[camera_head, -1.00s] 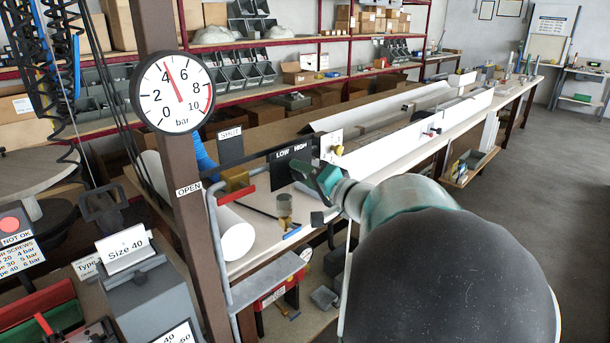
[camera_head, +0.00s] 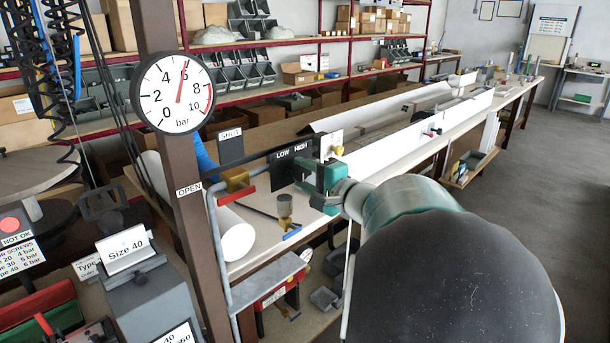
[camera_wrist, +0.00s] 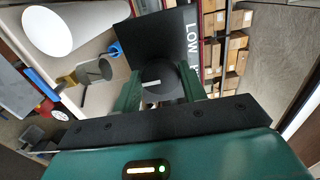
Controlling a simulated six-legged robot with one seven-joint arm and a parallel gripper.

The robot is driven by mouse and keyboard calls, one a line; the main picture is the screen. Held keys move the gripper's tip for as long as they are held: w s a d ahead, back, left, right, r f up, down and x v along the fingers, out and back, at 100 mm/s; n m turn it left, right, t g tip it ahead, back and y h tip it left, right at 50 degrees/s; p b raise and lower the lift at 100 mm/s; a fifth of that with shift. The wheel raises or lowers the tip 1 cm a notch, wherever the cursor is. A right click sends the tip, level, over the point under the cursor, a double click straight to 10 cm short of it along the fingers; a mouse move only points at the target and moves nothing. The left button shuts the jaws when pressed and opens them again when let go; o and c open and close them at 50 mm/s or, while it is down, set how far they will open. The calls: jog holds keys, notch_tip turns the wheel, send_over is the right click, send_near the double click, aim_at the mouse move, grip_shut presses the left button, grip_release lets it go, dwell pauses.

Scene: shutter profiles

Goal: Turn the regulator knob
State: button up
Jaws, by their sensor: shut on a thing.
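The regulator knob (camera_wrist: 157,87) is dark and round with a white mark, and sits in front of a black LOW/HIGH plate (camera_wrist: 165,38) in the wrist view. My gripper (camera_wrist: 160,84) is shut on it, one green finger on each side. In the head view my gripper (camera_head: 312,188) hides most of the knob, just below the LOW/HIGH plate (camera_head: 291,157). The round white pressure gauge (camera_head: 155,112) hangs on the brown post, its red needle pointing close to the 6 on the bar scale.
A sign (camera_head: 17,250) lists pressures for screw types, its text partly cut off. A long bench (camera_head: 400,160) runs behind.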

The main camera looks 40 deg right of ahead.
jog(key=o, duration=0.9)
jog(key=shift+s, duration=0.15)
jog(key=shift+o, duration=0.2)
jog(key=s, duration=1.3)
jog(key=shift+s+d, duration=0.2)
jog(key=shift+s, duration=0.05)
